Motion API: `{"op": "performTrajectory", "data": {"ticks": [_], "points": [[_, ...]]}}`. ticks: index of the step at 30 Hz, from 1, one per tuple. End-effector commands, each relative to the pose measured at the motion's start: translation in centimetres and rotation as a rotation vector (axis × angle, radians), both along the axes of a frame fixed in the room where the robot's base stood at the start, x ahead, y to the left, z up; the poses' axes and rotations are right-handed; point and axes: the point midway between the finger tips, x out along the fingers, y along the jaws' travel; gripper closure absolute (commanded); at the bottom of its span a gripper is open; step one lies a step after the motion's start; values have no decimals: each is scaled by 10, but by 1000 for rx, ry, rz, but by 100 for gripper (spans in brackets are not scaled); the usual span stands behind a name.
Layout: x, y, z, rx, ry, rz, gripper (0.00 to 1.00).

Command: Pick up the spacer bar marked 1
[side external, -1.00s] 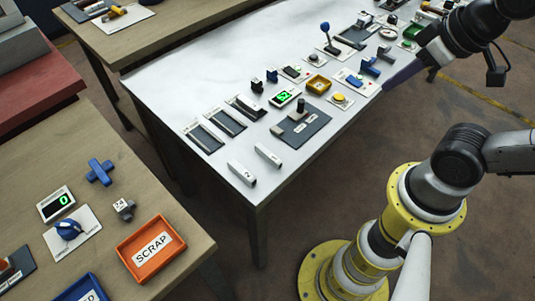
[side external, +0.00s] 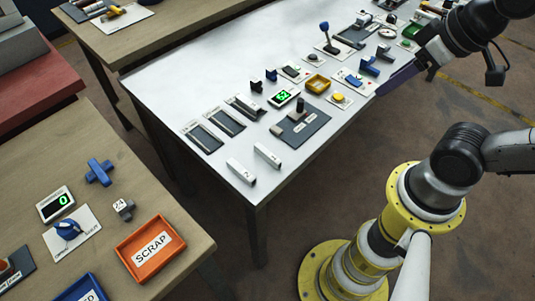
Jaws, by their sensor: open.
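Two short white spacer bars lie side by side near the front left corner of the white table. The left bar (side external: 241,173) and the right bar (side external: 267,156) each carry a small dark mark on the end. The marks are too small for me to tell which is the 1. My gripper (side external: 380,93) is at the table's right edge, well to the right of both bars. Its long dark blue fingers point down and left. It is open, with nothing seen held, though the gap between the fingers is hard to see.
A grey fixture plate (side external: 300,124) with a dark upright post stands just behind the bars. Dark slotted trays (side external: 203,137), a green-lit display (side external: 284,98), a yellow tray (side external: 317,84) and a blue lever (side external: 326,38) stand farther back. The table's left back is clear.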

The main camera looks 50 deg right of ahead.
Motion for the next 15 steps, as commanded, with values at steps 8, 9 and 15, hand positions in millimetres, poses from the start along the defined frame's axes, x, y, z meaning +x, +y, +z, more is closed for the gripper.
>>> {"op": "performTrajectory", "data": {"ticks": [8, 9, 15], "points": [[11, 0, 16, 42, -33, -75, 45], [19, 0, 22, 54, -33, -95, 45], [76, 15, 33, 102, 44, -143, 45]]}}
